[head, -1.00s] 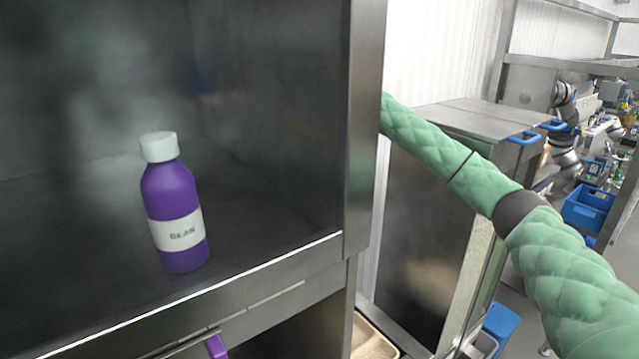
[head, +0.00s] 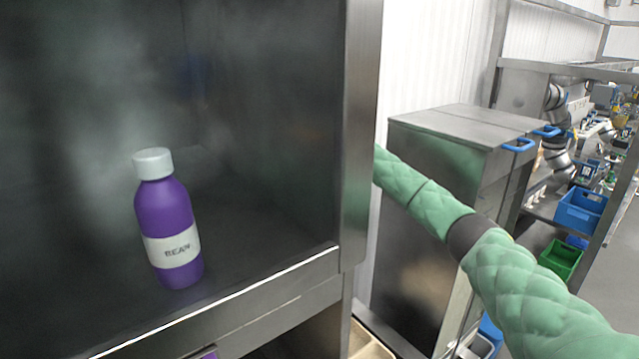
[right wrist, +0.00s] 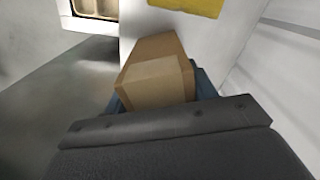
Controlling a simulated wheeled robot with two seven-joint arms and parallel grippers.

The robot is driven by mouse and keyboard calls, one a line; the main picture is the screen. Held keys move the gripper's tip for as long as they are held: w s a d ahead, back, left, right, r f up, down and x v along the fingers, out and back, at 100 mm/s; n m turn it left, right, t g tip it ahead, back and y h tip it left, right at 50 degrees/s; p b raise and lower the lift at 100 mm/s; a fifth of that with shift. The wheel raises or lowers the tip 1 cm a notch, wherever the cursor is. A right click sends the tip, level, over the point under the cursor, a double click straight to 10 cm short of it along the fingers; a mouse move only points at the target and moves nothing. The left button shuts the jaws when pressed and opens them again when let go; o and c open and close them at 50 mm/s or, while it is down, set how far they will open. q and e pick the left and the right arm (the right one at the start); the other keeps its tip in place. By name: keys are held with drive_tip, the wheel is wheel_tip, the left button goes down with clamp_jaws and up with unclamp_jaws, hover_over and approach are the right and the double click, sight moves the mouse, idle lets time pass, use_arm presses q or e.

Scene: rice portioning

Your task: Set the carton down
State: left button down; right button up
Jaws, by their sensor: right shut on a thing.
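A brown cardboard carton (right wrist: 158,82) shows in the middle of the right wrist view, held at the end of my right gripper (right wrist: 160,98). The gripper is shut on it, with dark blue finger parts at the carton's sides. In the head view my green-sleeved right arm reaches away behind the steel cabinet's right edge, so its gripper and the carton are hidden there. My left gripper is not in view.
A purple bottle (head: 168,225) with a white cap stands in the steel cabinet (head: 290,275). A steel unit (head: 430,180) with blue handles stands behind the right arm. Blue (head: 580,210) and green (head: 560,258) bins are at the far right. Grey floor is open in the wrist view.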

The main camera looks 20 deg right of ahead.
drive_tip(key=shift+f, duration=0.15)
drive_tip(key=o, duration=1.2)
